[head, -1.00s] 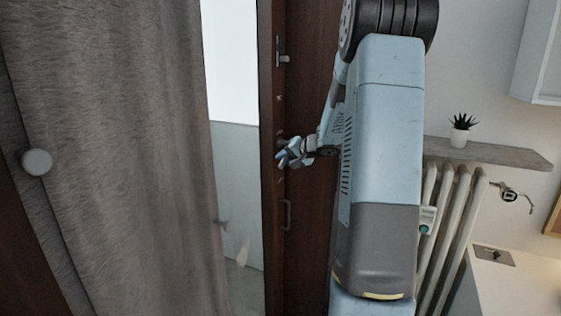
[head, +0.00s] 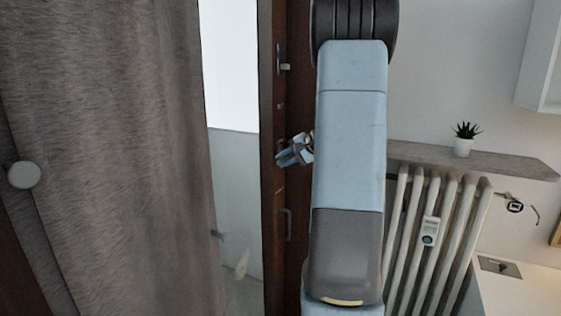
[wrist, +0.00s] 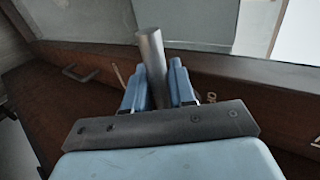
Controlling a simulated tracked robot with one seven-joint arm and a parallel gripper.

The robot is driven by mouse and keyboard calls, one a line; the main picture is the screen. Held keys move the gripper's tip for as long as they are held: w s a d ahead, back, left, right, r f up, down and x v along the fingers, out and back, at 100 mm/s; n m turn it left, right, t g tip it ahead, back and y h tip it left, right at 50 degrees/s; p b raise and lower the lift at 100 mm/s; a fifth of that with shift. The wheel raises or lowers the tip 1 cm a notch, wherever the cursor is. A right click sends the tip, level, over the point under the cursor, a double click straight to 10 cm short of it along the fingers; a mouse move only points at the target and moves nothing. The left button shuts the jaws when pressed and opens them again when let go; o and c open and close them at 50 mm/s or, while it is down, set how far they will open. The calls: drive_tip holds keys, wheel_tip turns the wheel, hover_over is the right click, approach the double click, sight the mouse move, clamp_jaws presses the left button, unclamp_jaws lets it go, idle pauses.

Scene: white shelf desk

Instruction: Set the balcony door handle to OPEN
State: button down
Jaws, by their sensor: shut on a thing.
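The brown balcony door (head: 295,265) stands at the centre of the head view, with glass to its left. My gripper (head: 288,153) is at the door's edge, at mid-height between two metal fittings. In the wrist view, the grey metal door handle (wrist: 151,55) stands between the blue fingers of my gripper (wrist: 158,85), which are shut on it. It points up and away in that picture. In the head view my gripper and arm hide most of the handle, so its exact angle cannot be told there.
A metal fitting (head: 282,62) sits above my gripper on the door and a pull handle (head: 288,224) below. A grey curtain (head: 110,150) hangs at left. A radiator (head: 440,235) and a shelf (head: 500,162) with a potted plant (head: 464,140) are at right.

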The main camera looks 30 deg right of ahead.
drive_tip(key=shift+r, duration=0.1)
idle(0.3)
drive_tip(key=c, duration=1.1)
unclamp_jaws()
drive_tip(key=shift+w+a, duration=0.1)
drive_tip(key=v, duration=1.3)
drive_tip(key=shift+s+d, duration=0.25)
drive_tip(key=shift+s, duration=0.1)
drive_tip(key=shift+w+a+r, duration=0.1)
drive_tip(key=shift+w, duration=0.05)
